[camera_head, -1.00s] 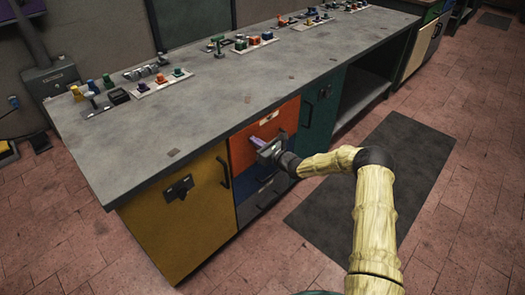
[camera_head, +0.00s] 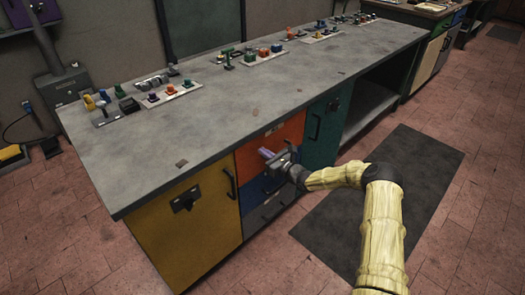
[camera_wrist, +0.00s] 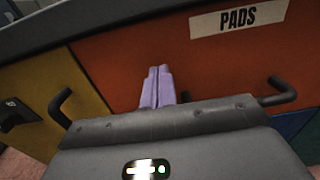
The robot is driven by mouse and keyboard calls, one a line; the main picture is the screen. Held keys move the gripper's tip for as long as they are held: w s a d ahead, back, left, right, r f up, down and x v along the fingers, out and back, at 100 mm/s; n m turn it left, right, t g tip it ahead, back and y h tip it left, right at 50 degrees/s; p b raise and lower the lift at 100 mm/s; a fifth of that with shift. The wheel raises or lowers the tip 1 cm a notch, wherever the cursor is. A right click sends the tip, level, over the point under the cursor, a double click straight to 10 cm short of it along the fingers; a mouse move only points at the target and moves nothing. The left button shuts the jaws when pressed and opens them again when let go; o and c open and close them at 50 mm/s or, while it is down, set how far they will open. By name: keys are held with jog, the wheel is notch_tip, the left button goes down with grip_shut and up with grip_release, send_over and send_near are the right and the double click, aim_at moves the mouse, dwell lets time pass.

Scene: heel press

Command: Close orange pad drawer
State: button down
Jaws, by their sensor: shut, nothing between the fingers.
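The orange drawer (camera_head: 262,140) is in the front of the grey-topped workbench, just under its top. In the wrist view the orange drawer (camera_wrist: 210,65) bears a "PADS" label and a dark bar handle, partly hidden behind my gripper's body. Its front looks about flush with the yellow door beside it. My gripper (camera_head: 266,153) is shut and empty, with its purple fingers close in front of the orange face. In the wrist view the fingers (camera_wrist: 157,72) lie together against or just short of that face; I cannot tell if they touch.
A yellow door (camera_head: 190,225) is left of the drawer, a blue drawer (camera_head: 252,190) below, a teal door (camera_head: 322,130) right. The bench top (camera_head: 235,110) carries several coloured controls at the back. A dark mat (camera_head: 385,190) lies on the open floor.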

jog(key=p+v, duration=0.1)
jog(key=v, duration=1.1)
jog(key=shift+s, duration=0.25)
jog(key=shift+d+f, duration=0.1)
jog(key=shift+d, duration=0.05)
